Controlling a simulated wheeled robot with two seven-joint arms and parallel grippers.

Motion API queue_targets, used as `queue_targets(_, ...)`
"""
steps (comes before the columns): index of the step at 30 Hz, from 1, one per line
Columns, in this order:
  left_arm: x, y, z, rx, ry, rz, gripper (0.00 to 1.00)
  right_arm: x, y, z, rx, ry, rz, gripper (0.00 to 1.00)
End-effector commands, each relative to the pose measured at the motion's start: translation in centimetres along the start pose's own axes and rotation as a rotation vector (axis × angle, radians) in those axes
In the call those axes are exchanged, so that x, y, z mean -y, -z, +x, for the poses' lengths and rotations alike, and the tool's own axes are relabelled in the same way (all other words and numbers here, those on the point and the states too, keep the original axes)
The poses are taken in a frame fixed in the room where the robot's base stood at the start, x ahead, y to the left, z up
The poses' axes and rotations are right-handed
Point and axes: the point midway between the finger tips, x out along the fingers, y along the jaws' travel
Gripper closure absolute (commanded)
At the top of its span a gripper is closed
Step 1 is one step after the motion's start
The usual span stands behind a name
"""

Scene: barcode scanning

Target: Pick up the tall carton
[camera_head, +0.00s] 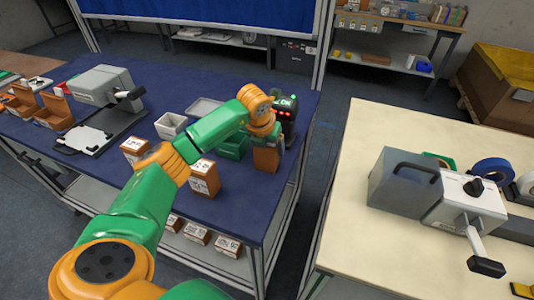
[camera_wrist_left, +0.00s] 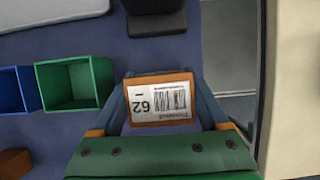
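A tall brown carton (camera_head: 265,159) stands near the right edge of the blue table, directly below my left gripper (camera_head: 264,132). In the left wrist view its top, with a white barcode label marked 62 (camera_wrist_left: 158,103), lies between the two fingers of my left gripper (camera_wrist_left: 162,100). The fingers flank the carton on both sides. Whether they press on it or leave a small gap cannot be told. The carton's lower part is hidden in the wrist view. My right gripper is not in view.
Another labelled brown carton (camera_head: 204,180) and a smaller one (camera_head: 134,149) stand to the left. A green bin (camera_head: 235,146) is close beside the carton, and a black scanner device with lights (camera_head: 287,114) stands just behind. A cream table (camera_head: 345,222) lies to the right across a gap.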

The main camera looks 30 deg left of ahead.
Motion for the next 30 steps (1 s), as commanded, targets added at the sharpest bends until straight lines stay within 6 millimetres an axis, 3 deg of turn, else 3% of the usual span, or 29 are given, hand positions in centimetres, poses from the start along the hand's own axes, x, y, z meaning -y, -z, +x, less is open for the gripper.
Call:
queue_targets(1,0.0,0.0,0.0,0.0,0.0,0.0,0.68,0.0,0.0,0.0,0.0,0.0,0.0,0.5)
queue_targets(5,0.0,0.0,0.0,0.001,0.001,0.0,1.0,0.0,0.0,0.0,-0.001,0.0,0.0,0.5)
queue_targets(12,0.0,-0.1,-0.2,0.002,0.001,0.0,1.0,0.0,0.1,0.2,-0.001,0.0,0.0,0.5)
queue_targets(16,0.1,-0.6,-1.2,0.005,0.003,0.0,1.0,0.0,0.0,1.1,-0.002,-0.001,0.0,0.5)
queue_targets(19,0.2,-1.0,-3.5,0.007,0.004,0.002,1.0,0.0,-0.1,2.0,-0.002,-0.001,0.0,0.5)
queue_targets(25,1.5,1.0,-10.2,0.011,0.002,0.004,1.0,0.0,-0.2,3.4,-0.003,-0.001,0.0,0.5)
queue_targets(27,2.0,2.8,-11.8,0.011,-0.001,0.007,1.0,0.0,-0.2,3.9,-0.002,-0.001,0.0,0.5)
queue_targets(30,2.7,4.5,-14.8,0.009,-0.004,0.005,1.0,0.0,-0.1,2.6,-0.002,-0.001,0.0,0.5)
